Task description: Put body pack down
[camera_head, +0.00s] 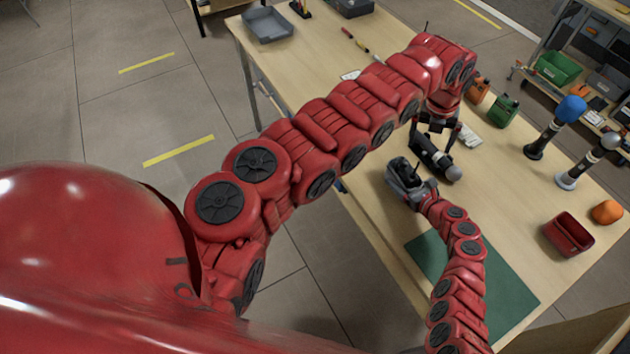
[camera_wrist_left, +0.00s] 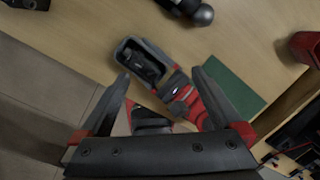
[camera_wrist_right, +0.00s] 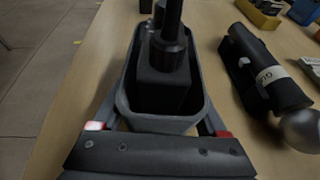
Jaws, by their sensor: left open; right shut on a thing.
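The black body pack (camera_wrist_right: 166,75) is a box with a thick dark antenna-like stub. It sits upright inside a grey bin (camera_wrist_right: 165,124), and it also shows in the head view (camera_head: 402,166). My right gripper (camera_head: 418,193) is shut on the near end of the bin, with its fingers along the bin's sides. My left gripper (camera_head: 437,130) is open and empty. It is above the table, beyond the bin in the head view. The left wrist view shows the bin (camera_wrist_left: 126,50) between and beyond the open left fingers (camera_wrist_left: 160,78).
A black microphone (camera_wrist_right: 262,70) with a silver head lies beside the bin. Two standing microphones (camera_head: 552,128), a red bin (camera_head: 568,236) and an orange ball (camera_head: 606,212) are at the right. A green mat (camera_head: 510,295) lies at the near end, partly under my right arm.

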